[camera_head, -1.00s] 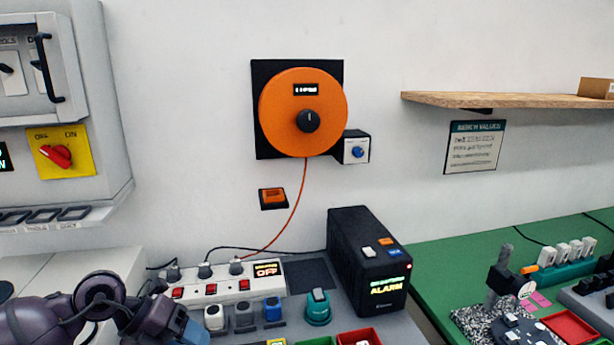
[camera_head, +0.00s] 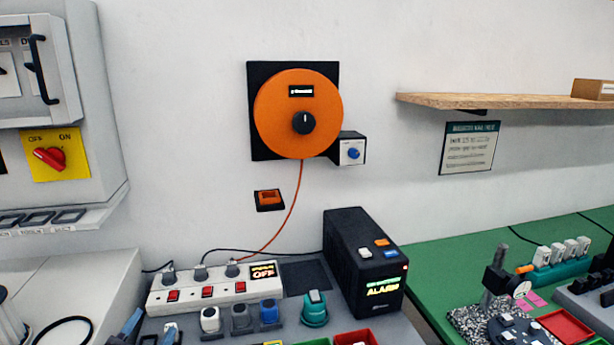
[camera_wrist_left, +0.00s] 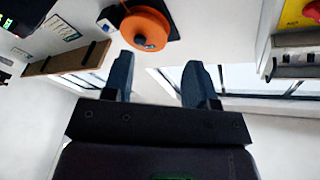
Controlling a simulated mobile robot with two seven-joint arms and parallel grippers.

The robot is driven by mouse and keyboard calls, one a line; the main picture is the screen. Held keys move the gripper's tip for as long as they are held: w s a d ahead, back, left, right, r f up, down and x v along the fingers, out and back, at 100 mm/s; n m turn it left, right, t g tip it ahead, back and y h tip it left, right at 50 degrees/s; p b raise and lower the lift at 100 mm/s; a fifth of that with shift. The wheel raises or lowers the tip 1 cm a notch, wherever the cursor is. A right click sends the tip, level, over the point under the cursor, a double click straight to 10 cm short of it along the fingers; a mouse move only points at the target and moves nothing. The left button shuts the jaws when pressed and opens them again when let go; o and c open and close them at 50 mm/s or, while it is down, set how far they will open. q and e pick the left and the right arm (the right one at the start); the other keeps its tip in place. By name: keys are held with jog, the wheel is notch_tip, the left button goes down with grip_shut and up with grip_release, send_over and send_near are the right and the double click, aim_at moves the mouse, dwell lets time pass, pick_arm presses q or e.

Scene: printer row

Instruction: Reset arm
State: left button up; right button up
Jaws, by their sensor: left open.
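My left gripper (camera_head: 150,331) shows only by its blue fingertips at the bottom left edge of the head view, in front of the power strip. In the left wrist view the two blue fingers (camera_wrist_left: 161,82) stand wide apart with nothing between them. The gripper is open and empty, and no object touches the fingers there. Most of my left arm is outside the head view. My right gripper is not in view.
A power strip (camera_head: 205,290) and a black box reading ALARM (camera_head: 364,270) stand on the grey bench. An orange reel (camera_head: 277,112) hangs on the wall, its cord running down to the bench. A grey cabinet (camera_head: 105,130) is at left; a wooden shelf (camera_head: 480,100) juts out at right.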

pick_arm(q)
jog(key=s+a+f+n+g+y, duration=0.3)
jog(key=s+f+n+g, duration=0.5)
jog(key=s+f+g, duration=1.15)
jog(key=w+f+t, duration=0.5)
jog(key=f+t, duration=0.3)
jog(key=t, duration=0.3)
jog(key=shift+d+f+t+h, duration=0.2)
jog(key=shift+f+t+h, duration=0.15)
jog(key=shift+f+h, duration=0.05)
jog(key=shift+w, duration=0.1)
